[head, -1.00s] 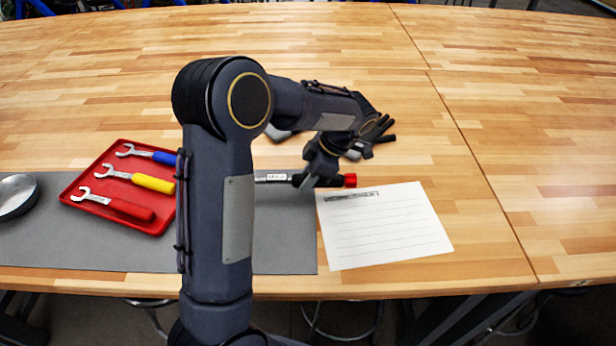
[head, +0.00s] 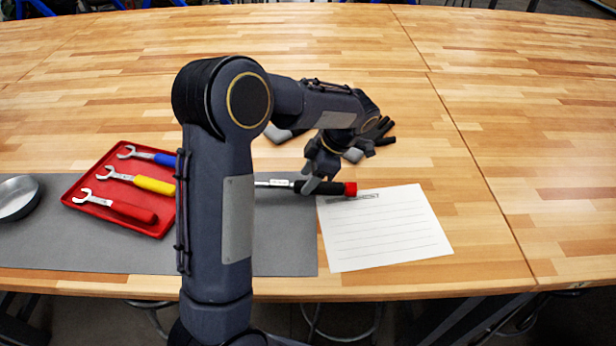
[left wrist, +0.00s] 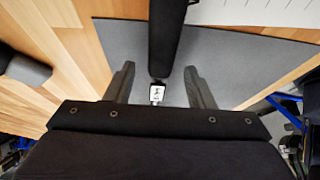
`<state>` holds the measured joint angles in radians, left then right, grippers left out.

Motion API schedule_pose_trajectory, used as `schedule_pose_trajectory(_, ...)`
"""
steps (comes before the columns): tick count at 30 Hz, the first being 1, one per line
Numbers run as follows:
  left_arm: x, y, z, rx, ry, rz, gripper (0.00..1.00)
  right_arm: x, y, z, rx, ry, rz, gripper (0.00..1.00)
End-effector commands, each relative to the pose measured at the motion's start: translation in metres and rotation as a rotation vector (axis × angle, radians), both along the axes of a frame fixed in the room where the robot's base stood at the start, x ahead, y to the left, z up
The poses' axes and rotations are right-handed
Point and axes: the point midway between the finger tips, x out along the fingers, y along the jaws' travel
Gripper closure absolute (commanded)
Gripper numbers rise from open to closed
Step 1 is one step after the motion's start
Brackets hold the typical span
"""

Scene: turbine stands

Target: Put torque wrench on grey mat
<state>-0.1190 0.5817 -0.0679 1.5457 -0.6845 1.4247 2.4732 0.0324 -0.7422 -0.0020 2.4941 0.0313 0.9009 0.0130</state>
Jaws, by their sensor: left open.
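The torque wrench (head: 322,187) has a black handle, a red end cap and a bright shaft. Its shaft lies over the right part of the grey mat (head: 285,242), and its handle reaches past the mat's right edge to the paper. My left gripper (head: 314,184) is at the handle. In the left wrist view its open fingers (left wrist: 158,85) stand on either side of the wrench (left wrist: 166,45), with gaps to both, and the mat (left wrist: 232,58) lies below. My left arm hides the wrench's head. The right gripper is not in view.
A red tray (head: 84,205) with red, yellow and blue wrenches sits on the mat's left part, beside a metal dish (head: 17,198). A lined paper (head: 385,230) lies right of the mat. The table's right side is clear.

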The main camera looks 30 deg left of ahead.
Motion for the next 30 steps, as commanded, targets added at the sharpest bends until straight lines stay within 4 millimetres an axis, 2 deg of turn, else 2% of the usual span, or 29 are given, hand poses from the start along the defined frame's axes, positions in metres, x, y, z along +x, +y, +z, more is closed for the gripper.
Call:
schedule_pose_trajectory(3,0.009,-0.013,0.023,0.000,-0.009,-0.003,0.51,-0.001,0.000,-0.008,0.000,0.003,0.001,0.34)
schedule_pose_trajectory(12,0.022,-0.036,0.079,-0.001,-0.006,-0.002,0.51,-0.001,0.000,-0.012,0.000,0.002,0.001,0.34)
schedule_pose_trajectory(20,0.023,-0.041,0.099,-0.025,0.002,-0.028,0.51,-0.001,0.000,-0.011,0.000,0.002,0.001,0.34)
schedule_pose_trajectory(23,0.008,-0.034,0.104,-0.113,0.014,-0.133,0.51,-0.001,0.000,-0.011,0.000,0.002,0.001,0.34)
schedule_pose_trajectory(26,-0.021,-0.025,0.108,-0.257,0.017,-0.333,0.51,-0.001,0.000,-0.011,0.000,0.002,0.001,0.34)
schedule_pose_trajectory(30,-0.071,-0.023,0.110,-0.450,-0.034,-0.703,0.51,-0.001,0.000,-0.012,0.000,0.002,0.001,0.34)
